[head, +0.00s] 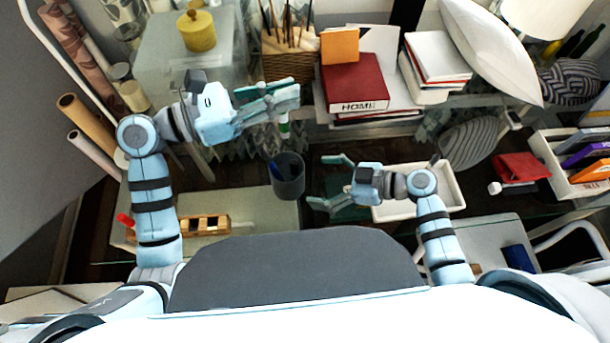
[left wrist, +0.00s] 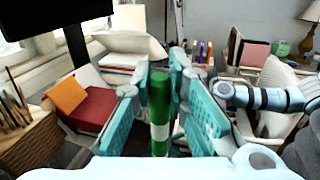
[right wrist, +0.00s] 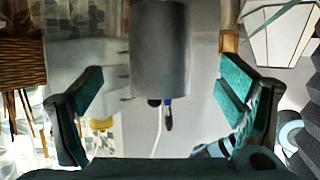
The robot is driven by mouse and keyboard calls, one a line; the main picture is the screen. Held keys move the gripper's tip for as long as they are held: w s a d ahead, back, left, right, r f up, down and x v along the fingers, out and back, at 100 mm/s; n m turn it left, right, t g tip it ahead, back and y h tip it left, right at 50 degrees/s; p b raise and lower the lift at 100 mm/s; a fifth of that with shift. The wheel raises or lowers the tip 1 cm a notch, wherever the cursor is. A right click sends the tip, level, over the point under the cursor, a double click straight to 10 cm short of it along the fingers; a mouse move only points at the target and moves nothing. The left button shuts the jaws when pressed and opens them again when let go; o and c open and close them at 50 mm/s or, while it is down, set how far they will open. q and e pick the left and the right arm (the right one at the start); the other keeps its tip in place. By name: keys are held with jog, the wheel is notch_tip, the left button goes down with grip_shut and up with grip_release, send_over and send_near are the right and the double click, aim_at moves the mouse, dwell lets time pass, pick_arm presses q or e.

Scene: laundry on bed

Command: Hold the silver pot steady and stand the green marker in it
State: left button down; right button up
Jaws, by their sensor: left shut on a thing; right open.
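The silver pot (head: 289,187) stands on the glass table and looks dark grey in the head view. A blue-tipped pen (right wrist: 168,112) and something dark stick out of its mouth in the right wrist view, which shows the pot (right wrist: 160,50) upside down. My left gripper (head: 276,98) is shut on the green marker (left wrist: 160,110), which points upright between its fingers. The marker's lower end (head: 284,128) hangs above and behind the pot in the head view. My right gripper (head: 322,181) is open to the right of the pot, its fingers apart and facing it, not touching.
A wooden block holder (head: 200,225) lies left of the pot. A white tray (head: 447,190) sits under my right arm. A wicker brush box (head: 287,66) and a red book (head: 354,84) stand behind. A clear storage box (head: 165,60) with a yellow jar (head: 197,31) is back left.

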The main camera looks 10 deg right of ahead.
aim_at(288, 178)
pick_arm(q)
jog(key=shift+a, duration=0.2)
pick_arm(e)
jog(key=x, duration=0.9)
jog(key=shift+a, duration=0.1)
pick_arm(q)
jog(key=shift+d, duration=0.1)
pick_arm(e)
jog(key=shift+w+a, duration=0.1)
jog(key=shift+a, duration=0.05)
jog(key=c, duration=1.3)
pick_arm(q)
jog(key=shift+w, duration=0.95)
pick_arm(e)
jog(key=shift+o, duration=0.2)
